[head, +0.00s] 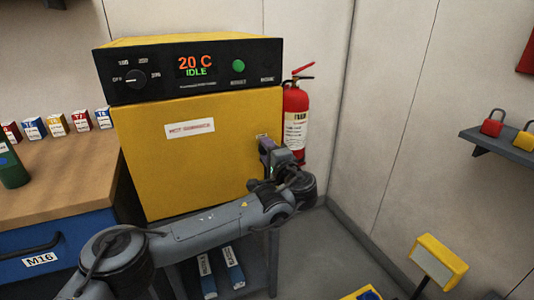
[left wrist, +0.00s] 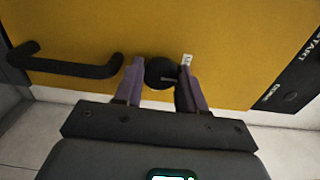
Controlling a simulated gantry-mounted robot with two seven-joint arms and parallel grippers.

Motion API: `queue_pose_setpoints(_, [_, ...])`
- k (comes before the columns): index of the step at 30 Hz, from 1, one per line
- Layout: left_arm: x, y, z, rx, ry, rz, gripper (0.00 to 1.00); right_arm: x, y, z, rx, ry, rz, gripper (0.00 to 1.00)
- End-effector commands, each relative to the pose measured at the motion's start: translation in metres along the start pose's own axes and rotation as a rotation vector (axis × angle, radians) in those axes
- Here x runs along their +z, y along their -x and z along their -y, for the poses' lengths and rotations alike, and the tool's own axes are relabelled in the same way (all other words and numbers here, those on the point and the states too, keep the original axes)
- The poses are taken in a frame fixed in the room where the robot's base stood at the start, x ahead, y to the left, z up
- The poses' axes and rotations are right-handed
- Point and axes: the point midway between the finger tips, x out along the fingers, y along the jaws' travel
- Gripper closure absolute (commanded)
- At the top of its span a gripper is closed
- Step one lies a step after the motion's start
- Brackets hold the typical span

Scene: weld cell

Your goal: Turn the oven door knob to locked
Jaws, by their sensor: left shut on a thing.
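The oven (head: 190,150) has a yellow door under a black control panel. In the left wrist view the round black door knob (left wrist: 160,71) stands on the yellow door (left wrist: 235,70), with a small white label (left wrist: 187,59) beside it. My left gripper (head: 268,146) is at the door's right edge. In the left wrist view its two purple fingers (left wrist: 160,82) are on either side of the knob, shut on it. In the head view the gripper hides the knob. The label's marking is too small to read. My right gripper is not in view.
A black bar handle (left wrist: 65,66) is on the door near the knob. The black control panel (head: 150,88) reads 20 C IDLE. A red fire extinguisher (head: 296,115) stands just right of the oven. A wooden bench (head: 70,165) is at left. A shelf (head: 490,145) with padlocks is at right.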

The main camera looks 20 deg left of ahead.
Motion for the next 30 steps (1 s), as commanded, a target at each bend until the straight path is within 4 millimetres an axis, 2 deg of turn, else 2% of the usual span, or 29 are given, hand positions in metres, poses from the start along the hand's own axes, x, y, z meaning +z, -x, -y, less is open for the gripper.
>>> queue_pose_setpoints(16, [-0.0001, 0.0, -0.0008, 0.0, 0.025, 0.0, 0.9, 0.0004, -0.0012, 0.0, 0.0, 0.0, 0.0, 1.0])
queue_pose_setpoints(17, [-0.0001, 0.0, -0.0008, 0.0, 0.025, 0.0, 0.57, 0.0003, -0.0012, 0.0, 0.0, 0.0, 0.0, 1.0])
queue_pose_setpoints(21, [-0.0001, 0.0, -0.0006, 0.0, 0.024, 0.0, 0.37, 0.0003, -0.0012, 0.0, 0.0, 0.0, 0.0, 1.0])
queue_pose_setpoints(30, [-0.0003, 0.0003, -0.0001, 0.0, 0.024, -0.001, 0.37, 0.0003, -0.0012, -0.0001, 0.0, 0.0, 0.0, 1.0])
